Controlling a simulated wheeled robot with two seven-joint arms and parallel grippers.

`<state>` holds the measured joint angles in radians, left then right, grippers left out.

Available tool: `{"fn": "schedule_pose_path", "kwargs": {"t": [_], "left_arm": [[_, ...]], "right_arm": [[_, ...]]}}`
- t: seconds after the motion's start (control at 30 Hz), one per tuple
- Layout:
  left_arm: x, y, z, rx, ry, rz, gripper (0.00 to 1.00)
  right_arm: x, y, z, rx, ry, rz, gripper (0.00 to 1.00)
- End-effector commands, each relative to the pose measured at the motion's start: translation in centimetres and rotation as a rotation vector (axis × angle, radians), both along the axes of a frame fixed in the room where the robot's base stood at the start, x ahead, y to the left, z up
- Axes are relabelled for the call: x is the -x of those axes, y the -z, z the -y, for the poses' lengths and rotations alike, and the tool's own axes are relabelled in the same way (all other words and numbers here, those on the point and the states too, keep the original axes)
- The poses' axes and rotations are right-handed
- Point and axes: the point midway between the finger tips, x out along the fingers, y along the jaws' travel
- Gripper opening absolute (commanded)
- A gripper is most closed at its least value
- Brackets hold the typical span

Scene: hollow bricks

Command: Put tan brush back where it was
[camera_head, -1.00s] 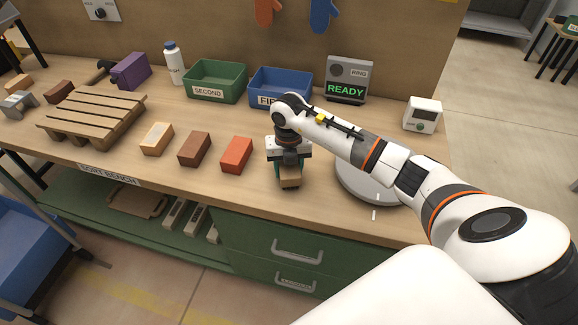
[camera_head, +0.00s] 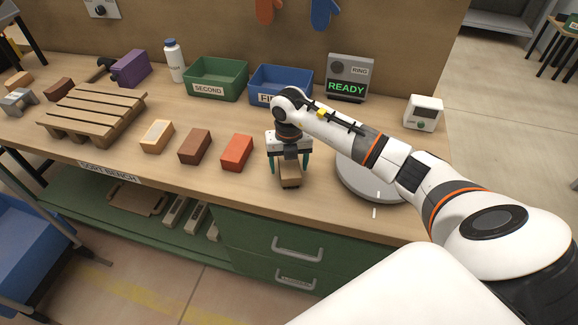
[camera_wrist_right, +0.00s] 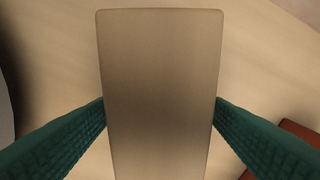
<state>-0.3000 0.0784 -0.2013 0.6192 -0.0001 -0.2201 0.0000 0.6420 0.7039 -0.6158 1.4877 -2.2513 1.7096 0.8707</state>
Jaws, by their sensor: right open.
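A tan block (camera_head: 290,178) stands on the bench front, right of the red brick. I cannot see any bristles on it. My right gripper (camera_head: 289,167) is above it, open, with its green fingers on either side of the block. In the right wrist view the tan block (camera_wrist_right: 160,90) fills the middle between the two fingers (camera_wrist_right: 160,125); whether they touch its sides I cannot tell. My left gripper is not in view.
A red brick (camera_head: 237,152), a brown brick (camera_head: 195,146) and a light wooden brick (camera_head: 157,136) stand in a row to the left. A round grey disc (camera_head: 365,190) lies right of the gripper. Green (camera_head: 215,93) and blue (camera_head: 280,100) bins stand behind.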

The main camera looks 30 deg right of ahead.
Motion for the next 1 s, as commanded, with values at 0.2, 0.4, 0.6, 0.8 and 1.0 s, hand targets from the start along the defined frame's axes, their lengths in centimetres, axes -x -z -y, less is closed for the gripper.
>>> {"fn": "schedule_pose_path", "kwargs": {"t": [0.2,0.4,0.6,0.8,1.0], "left_arm": [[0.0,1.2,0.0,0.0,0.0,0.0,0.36],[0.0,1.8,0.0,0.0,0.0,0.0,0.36],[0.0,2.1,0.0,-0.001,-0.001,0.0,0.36],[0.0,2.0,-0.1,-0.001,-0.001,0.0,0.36],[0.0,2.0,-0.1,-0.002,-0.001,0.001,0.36]], "right_arm": [[-0.1,-4.6,0.0,0.001,-0.001,0.006,0.71],[0.0,-8.4,0.0,0.002,0.0,0.004,0.71],[0.0,-10.5,0.0,0.001,0.0,0.002,0.71],[0.0,-10.8,0.0,0.001,0.001,0.0,0.71],[0.0,-10.7,0.0,0.001,0.0,0.0,0.71]]}}
